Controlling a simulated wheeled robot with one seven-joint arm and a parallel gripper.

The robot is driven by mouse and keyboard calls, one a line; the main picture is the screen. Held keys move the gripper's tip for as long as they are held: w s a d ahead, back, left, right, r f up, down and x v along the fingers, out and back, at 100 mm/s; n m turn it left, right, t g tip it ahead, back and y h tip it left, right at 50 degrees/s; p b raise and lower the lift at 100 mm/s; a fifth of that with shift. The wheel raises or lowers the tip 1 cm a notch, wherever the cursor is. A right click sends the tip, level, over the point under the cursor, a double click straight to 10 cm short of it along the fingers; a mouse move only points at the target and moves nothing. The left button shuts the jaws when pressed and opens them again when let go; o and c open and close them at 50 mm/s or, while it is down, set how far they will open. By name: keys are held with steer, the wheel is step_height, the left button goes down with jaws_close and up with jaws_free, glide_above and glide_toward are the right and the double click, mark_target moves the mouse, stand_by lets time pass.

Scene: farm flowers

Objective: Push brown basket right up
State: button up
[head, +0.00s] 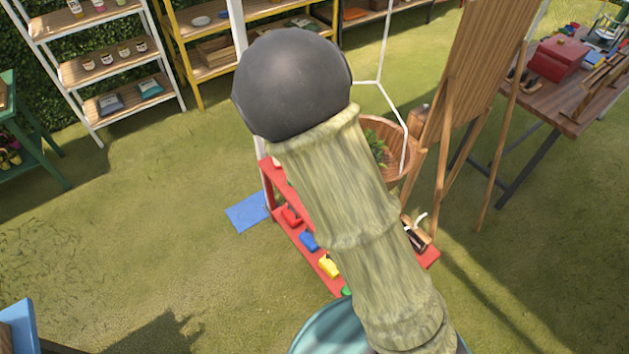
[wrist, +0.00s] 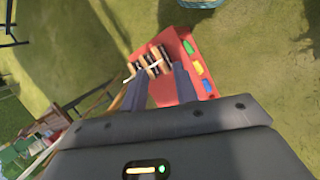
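A round brown basket-like tub (head: 389,129) with a green plant in it shows in the head view. It stands just right of my arm, which hides its left part. I cannot tell for sure whether it is the brown basket. It cannot be made out in the wrist view. My gripper (wrist: 161,72) shows in the wrist view with its two dark fingers apart and nothing seen held between them. The fingers point over a red board (wrist: 182,52), where small tan and dark items (wrist: 152,60) lie beyond the fingertips. My gripper's fingers are not visible in the head view.
The red board also shows in the head view (head: 430,257), with red, blue and yellow items. A wooden easel (head: 475,65) stands right of the tub, near a table (head: 550,85). Shelves (head: 105,70) line the back. Grass left of a blue mat (head: 248,212) is clear.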

steer(key=a+r+n+t+h, duration=0.2)
steer(key=a+r+t+h, duration=0.1)
steer(key=a, duration=0.7)
steer(key=a+r+n+t+h, duration=0.2)
steer(key=a+t+h, duration=0.3)
steer(key=a, duration=0.5)
steer(key=r+t, duration=0.1)
steer(key=t, duration=0.1)
steer(key=shift+s+a+r+t+h, duration=0.2)
steer(key=shift+a+t+h, duration=0.1)
steer(key=shift+a, duration=0.1)
steer(key=b+x, duration=0.5)
steer(key=x, duration=1.2)
steer(key=shift+w+d+f, duration=0.15)
steer(key=shift+d+f, duration=0.05)
jaws_close()
